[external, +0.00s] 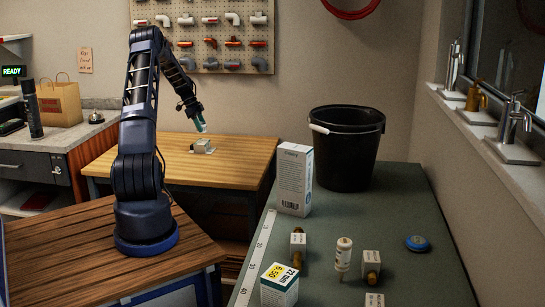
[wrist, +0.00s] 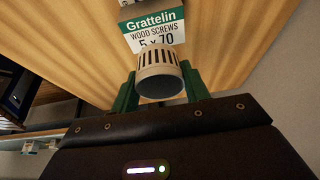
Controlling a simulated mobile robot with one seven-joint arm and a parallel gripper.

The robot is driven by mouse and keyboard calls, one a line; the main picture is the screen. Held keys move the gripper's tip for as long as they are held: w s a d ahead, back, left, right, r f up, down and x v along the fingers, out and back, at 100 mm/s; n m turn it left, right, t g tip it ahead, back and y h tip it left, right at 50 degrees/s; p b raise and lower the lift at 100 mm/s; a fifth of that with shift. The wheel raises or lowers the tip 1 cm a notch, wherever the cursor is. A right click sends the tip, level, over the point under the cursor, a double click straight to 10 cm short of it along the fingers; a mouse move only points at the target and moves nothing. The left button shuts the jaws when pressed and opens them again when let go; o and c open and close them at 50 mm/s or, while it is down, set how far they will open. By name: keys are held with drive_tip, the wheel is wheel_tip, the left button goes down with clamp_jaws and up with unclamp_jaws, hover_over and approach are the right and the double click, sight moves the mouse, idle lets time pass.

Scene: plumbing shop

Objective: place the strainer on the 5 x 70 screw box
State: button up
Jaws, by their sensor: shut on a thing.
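The strainer (wrist: 158,60), a pale beige cylinder with dark slots around its side, is between the green fingers of my gripper (wrist: 159,82) in the wrist view. My gripper is shut on it. The 5 x 70 screw box (wrist: 153,28), white and green with "Grattelin wood screws" on it, lies just beyond the strainer, which covers its lower edge. In the external view my gripper (external: 200,124) hangs over the wooden table, above a small pale box (external: 203,146). The strainer is too small to make out there. I cannot tell whether strainer and box touch.
The wooden table (external: 240,158) is otherwise clear around the box. On the green bench (external: 410,250) at right stand a black bucket (external: 346,150), a tall white carton (external: 295,180), a yellow-labelled box (external: 280,285) and several small fittings.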

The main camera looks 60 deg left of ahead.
sight(202, 141)
drive_tip(key=shift+f, duration=2.3)
drive_tip(key=shift+f, duration=0.15)
drive_tip(key=o, duration=1)
drive_tip(key=shift+c, duration=0.2)
drive_tip(key=v, duration=1.2)
